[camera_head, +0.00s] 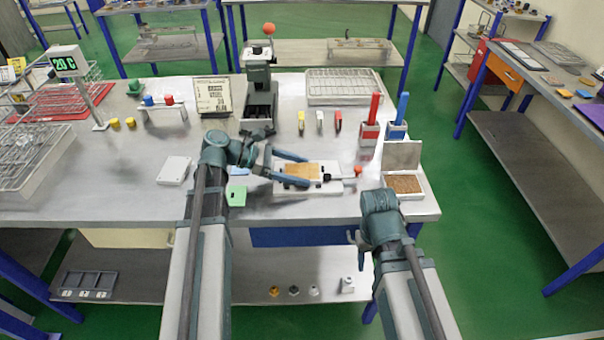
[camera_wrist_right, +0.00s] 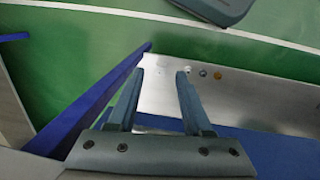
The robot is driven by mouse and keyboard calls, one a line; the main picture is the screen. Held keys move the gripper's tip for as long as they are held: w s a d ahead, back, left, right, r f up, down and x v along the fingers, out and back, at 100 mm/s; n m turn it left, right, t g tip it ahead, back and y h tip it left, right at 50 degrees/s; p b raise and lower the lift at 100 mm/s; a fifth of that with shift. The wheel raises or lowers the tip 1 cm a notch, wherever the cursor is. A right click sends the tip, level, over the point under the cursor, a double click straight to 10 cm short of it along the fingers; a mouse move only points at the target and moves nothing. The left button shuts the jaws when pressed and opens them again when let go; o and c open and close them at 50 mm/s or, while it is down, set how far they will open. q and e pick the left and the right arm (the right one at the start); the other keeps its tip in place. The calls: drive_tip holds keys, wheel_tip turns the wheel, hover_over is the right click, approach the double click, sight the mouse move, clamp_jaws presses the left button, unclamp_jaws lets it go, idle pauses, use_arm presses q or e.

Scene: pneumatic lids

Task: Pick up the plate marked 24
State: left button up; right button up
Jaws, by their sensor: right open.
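I cannot read the mark 24 on any plate in these views. A tan plate (camera_head: 301,171) lies on a white fixture (camera_head: 335,187) near the front middle of the table. My left gripper (camera_head: 306,171) is over this fixture, with its fingers apart on the far and near sides of the tan plate. I cannot tell whether they touch it. My right gripper (camera_wrist_right: 161,72) is open and empty in the right wrist view, above the lower shelf. In the head view its arm is at the table's front edge, and its fingers are mostly hidden.
A white plate (camera_head: 174,170) and a green piece (camera_head: 236,195) lie left of the fixture. An open box (camera_head: 403,156) with a brown filling stands at the right front corner. Red (camera_head: 370,132) and blue (camera_head: 397,130) upright posts stand behind it. A grey press (camera_head: 258,84) stands further back.

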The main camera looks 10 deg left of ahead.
use_arm(q)
drive_tip(key=c, duration=0.7)
drive_tip(key=shift+r, duration=0.15)
